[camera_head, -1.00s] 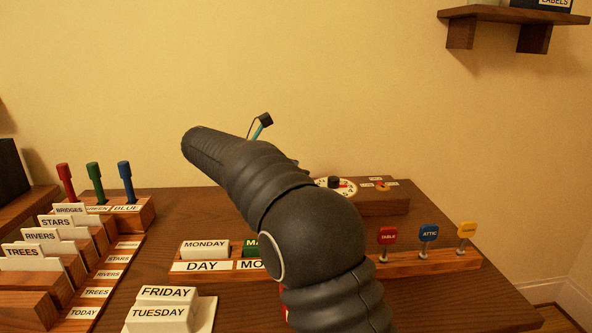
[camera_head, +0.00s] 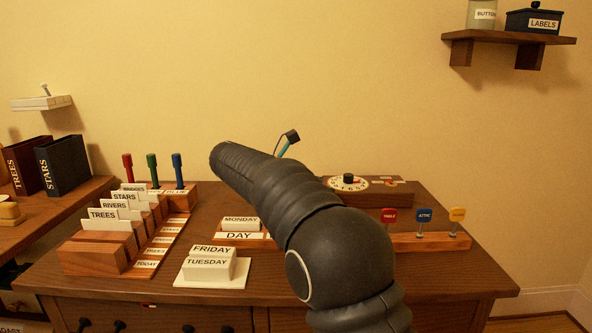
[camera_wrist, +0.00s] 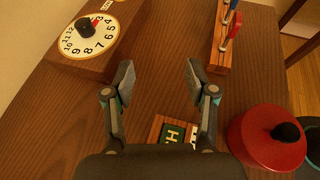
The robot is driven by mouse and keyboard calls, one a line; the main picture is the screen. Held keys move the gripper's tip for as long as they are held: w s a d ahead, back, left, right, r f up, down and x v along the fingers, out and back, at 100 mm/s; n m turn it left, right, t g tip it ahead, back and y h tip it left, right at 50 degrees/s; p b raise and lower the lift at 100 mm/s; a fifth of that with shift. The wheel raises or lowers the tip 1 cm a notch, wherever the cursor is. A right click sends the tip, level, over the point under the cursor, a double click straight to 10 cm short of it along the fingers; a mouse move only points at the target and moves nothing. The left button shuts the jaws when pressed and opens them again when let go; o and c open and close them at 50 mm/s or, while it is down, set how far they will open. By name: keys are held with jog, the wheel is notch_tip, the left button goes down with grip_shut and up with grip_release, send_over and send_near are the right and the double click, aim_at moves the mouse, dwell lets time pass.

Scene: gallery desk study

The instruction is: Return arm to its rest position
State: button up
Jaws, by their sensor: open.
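My arm rises from the lower right of the head view and bends up to the left over the desk (camera_head: 120,287). My gripper (camera_wrist: 158,82) shows in the wrist view with its two fingers spread apart and nothing between them. It is above the bare wooden desk top, beside a dial box (camera_wrist: 128,25) at upper left. A green-labelled block (camera_wrist: 172,136) is partly visible below the fingers. In the head view the gripper itself is mostly hidden behind the arm; only a small dark tip part shows above it.
A red round lidded thing (camera_wrist: 262,135) stands right of the gripper. Key tags, including a blue one (camera_head: 424,215), stand on a rail. Card racks (camera_head: 105,245) and day blocks (camera_head: 210,262) stand at left. A wall shelf (camera_head: 508,39) hangs upper right.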

jog(key=s+d+f+m+y, duration=0.1)
jog(key=s+d+m+y, duration=0.1)
jog(key=s, duration=0.4)
jog(key=s+d+f+m+y, duration=0.1)
jog(key=s+d+m+y, duration=0.1)
jog(key=s+d+m, duration=0.2)
jog(key=s+d+f+m+y, duration=0.1)
jog(key=s+d+m+y, duration=0.1)
jog(key=s+d, duration=0.3)
jog(key=shift+s+d+f+m+g+y, duration=0.15)
jog(key=shift+s+m+g+y, duration=0.1)
jog(key=shift+s, duration=0.6)
jog(key=shift+s+d+r+m+g+y, duration=0.15)
jog(key=shift+s+y, duration=0.1)
jog(key=shift+s, duration=0.55)
jog(key=s+f+m+t+y, duration=0.1)
jog(key=s+f+m+y, duration=0.2)
jog(key=s, duration=0.6)
jog(key=s+a+f+m+t+y, duration=0.1)
jog(key=s+f+m+y, duration=0.2)
jog(key=s+f+m, duration=0.5)
jog(key=shift+s+a+m, duration=0.15)
jog(key=shift+s+m, duration=0.65)
jog(key=shift+s, duration=0.25)
